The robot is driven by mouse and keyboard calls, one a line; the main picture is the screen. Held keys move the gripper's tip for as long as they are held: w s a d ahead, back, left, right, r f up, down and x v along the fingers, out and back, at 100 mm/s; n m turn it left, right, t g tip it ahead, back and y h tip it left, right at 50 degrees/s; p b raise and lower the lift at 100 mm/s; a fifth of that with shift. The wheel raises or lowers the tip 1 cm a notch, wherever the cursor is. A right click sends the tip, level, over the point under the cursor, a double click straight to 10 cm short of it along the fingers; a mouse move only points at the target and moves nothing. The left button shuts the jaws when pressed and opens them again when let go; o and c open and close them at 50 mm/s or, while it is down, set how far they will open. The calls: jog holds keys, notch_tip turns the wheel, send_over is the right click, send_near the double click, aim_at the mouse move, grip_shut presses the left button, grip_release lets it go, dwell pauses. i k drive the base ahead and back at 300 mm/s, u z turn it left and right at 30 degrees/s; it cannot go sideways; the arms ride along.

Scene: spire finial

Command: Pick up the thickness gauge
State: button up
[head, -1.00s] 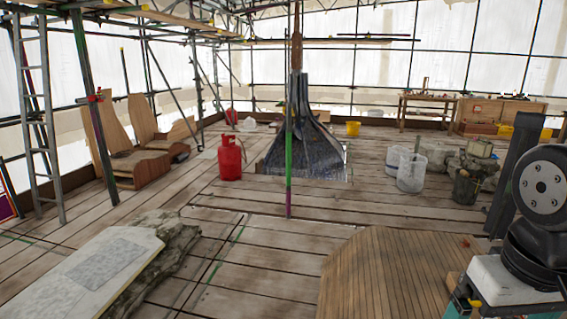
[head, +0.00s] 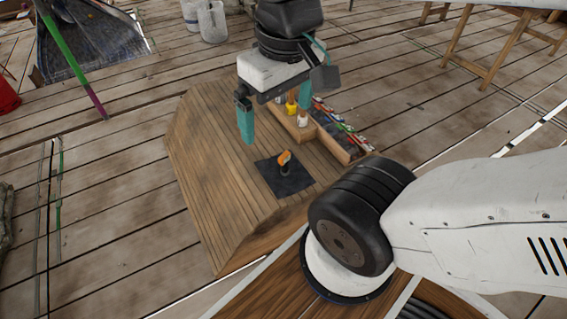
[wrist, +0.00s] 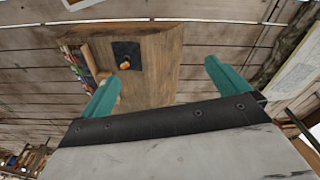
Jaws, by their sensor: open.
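A small orange and dark item, likely the thickness gauge (head: 285,159), is on a dark square mat (head: 292,181) on a slatted wooden platform (head: 205,150). It is too small to make out clearly. In the wrist view it is an orange spot (wrist: 125,66) on the mat (wrist: 133,50), up and left of centre. My gripper (head: 275,118) is open and empty, with teal fingers, above the platform. In the head view it is above the gauge in the picture. In the wrist view my gripper (wrist: 158,80) has its fingers spread, the gauge apart from both.
A wooden tray (head: 335,148) with small bottles and coloured tools lies right of the mat. Wooden trestle legs (head: 500,45) stand at the upper right. Pale buckets (head: 212,22) and a green and purple pole (head: 70,60) stand at upper left.

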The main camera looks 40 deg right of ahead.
aim_at(284, 158)
jog(key=u, duration=2.7)
jog(key=k, duration=1.25)
jog(key=z, duration=2.9)
jog(key=i, duration=0.5)
jog(key=u, duration=0.05)
